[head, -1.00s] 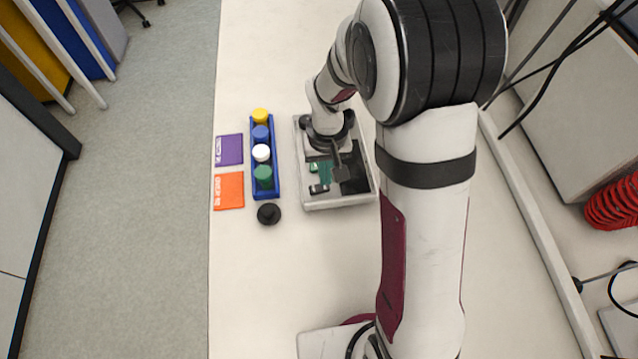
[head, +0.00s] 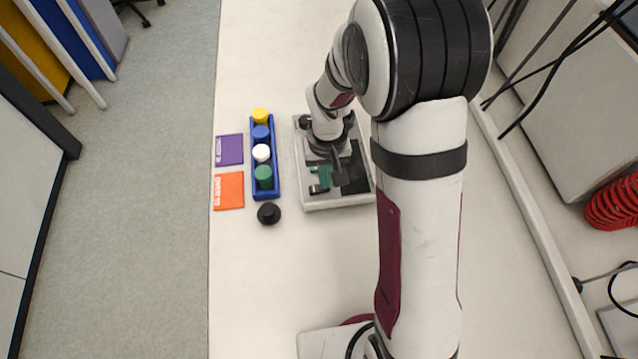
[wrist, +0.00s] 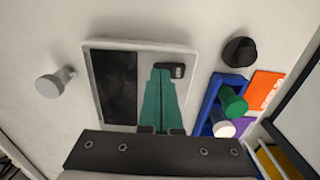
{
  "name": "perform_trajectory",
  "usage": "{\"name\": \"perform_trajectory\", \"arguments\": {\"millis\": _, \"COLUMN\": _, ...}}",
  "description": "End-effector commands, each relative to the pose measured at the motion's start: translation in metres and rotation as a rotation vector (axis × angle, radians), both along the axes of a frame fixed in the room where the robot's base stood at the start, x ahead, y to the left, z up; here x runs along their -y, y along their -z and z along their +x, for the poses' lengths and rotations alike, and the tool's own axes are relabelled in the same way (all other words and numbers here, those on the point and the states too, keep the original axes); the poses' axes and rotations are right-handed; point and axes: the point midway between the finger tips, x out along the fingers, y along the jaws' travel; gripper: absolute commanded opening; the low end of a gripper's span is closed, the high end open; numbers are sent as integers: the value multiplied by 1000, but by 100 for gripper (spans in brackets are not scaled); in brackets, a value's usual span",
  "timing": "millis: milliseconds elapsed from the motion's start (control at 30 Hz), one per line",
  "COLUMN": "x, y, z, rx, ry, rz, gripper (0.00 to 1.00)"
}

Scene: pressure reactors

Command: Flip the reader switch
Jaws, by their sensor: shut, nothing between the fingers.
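The reader is a grey box (head: 335,204) on the table, with a dark panel (wrist: 116,88) on its top in the wrist view. A small black switch (wrist: 177,70) sits near the reader's edge; it shows in the head view (head: 315,189) too. My gripper (wrist: 161,71) is shut and empty. Its green fingers also show over the reader in the head view (head: 320,181). In the wrist view the fingertips are right beside the switch, on its left. I cannot tell whether they touch it. My wrist hides the back part of the reader in the head view.
A blue rack (head: 276,178) with yellow, blue, white and green capped items stands left of the reader. A black cap (head: 268,214) lies in front of it. Purple (head: 229,149) and orange (head: 229,190) mats lie further left. A pale knob-like object (wrist: 52,83) shows in the wrist view.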

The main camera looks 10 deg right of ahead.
Motion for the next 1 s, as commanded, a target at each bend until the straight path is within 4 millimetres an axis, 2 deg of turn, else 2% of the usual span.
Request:
{"name": "perform_trajectory", "arguments": {"millis": 467, "x": 0, "y": 4, "z": 0, "rx": 2, "ry": -1, "rz": 0, "gripper": 0}}
{"name": "perform_trajectory", "arguments": {"millis": 1000, "x": 0, "y": -55, "z": 1, "rx": 3, "ry": -1, "rz": 0, "gripper": 0}}
